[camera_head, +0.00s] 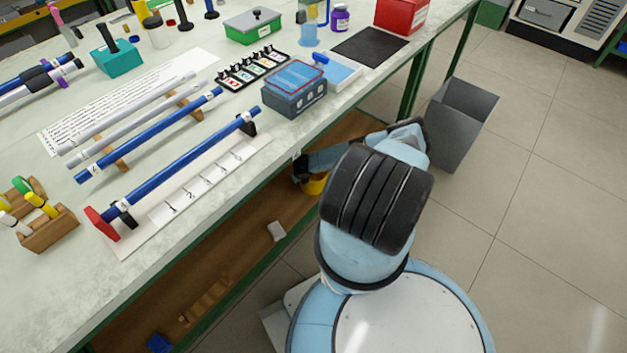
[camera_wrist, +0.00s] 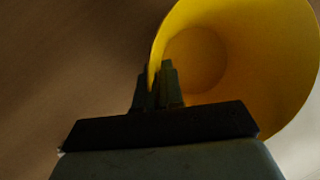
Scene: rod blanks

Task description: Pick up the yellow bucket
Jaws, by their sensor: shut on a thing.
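The yellow bucket (camera_wrist: 270,60) fills the upper right of the wrist view, with its open mouth and round bottom facing the camera. My gripper (camera_wrist: 158,75) is shut on the bucket's rim at its left side, one finger on each side of the wall. In the head view, a small part of the bucket (camera_head: 316,184) shows over the brown lower shelf, below the bench top. My gripper (camera_head: 303,176) is there beside it, mostly hidden by my arm. Whether the bucket touches the shelf cannot be told.
The bench top (camera_head: 180,270) overhangs the lower shelf (camera_head: 240,225). A pale block (camera_head: 277,231) and a blue item (camera_head: 159,343) lie on that shelf. A grey bin (camera_head: 462,120) stands on the floor beside my arm. Open floor (camera_head: 560,220) lies to the right.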

